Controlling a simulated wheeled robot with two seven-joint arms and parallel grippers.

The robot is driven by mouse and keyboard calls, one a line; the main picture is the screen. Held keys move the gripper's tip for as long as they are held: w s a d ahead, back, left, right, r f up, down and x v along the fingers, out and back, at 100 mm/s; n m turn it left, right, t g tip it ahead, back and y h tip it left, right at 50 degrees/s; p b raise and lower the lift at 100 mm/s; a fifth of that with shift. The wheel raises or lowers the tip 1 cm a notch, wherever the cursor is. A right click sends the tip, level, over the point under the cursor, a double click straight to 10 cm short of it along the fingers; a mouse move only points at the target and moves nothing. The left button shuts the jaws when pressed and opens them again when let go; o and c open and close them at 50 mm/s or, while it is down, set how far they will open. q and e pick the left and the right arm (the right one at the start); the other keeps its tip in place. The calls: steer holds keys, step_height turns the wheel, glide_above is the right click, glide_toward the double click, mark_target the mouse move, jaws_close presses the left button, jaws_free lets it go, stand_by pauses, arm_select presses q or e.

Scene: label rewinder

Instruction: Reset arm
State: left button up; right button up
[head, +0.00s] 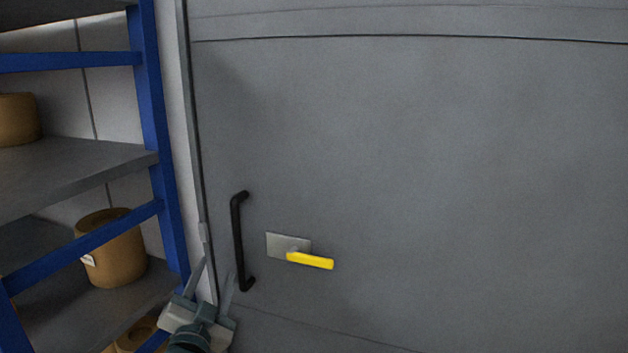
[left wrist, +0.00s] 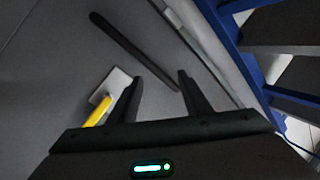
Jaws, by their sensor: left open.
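My left gripper (head: 212,282) is at the bottom left of the head view, below and left of the black bar handle. Its two fingers are apart with nothing between them; they also show open in the left wrist view (left wrist: 160,80). The black handle (head: 237,240) stands upright on a large grey panel (head: 420,150). In the left wrist view the handle (left wrist: 130,48) lies beyond the fingertips, apart from them. A yellow lever (head: 310,260) on a light metal plate (head: 284,243) is right of the handle. My right gripper is not in view.
A blue-framed shelf rack (head: 160,130) stands close on the left, beside my left gripper. It holds tan rolls, one on the middle shelf (head: 112,250). The panel's face right of the lever is clear.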

arm_select(q)
steer(key=s+a+f+n+g+y, duration=0.15)
steer(key=s+f+g, duration=0.35)
steer(key=s+f, duration=0.65)
steer(key=s+a+f+n+g+h, duration=0.1)
steer(key=s+f+n+g, duration=0.25)
steer(key=s+f, duration=0.8)
steer(key=s+d+f+g, duration=0.1)
steer(key=s+f+g, duration=0.4)
steer(key=s, duration=0.5)
steer(key=s+f+g, duration=0.3)
steer(key=s+f, duration=0.4)
steer(key=s, duration=0.3)
steer(key=s+d+f+x, duration=0.1)
steer(key=s+x, duration=0.1)
steer(key=x, duration=1)
steer(key=s+d+x, duration=0.1)
steer(key=s+x, duration=0.1)
steer(key=x, duration=1)
steer(key=s+f, duration=0.6)
steer(key=f, duration=0.3)
steer(key=s+f+h, duration=0.1)
steer(key=s+f, duration=0.6)
steer(key=f, duration=0.3)
steer(key=shift+a, duration=0.4)
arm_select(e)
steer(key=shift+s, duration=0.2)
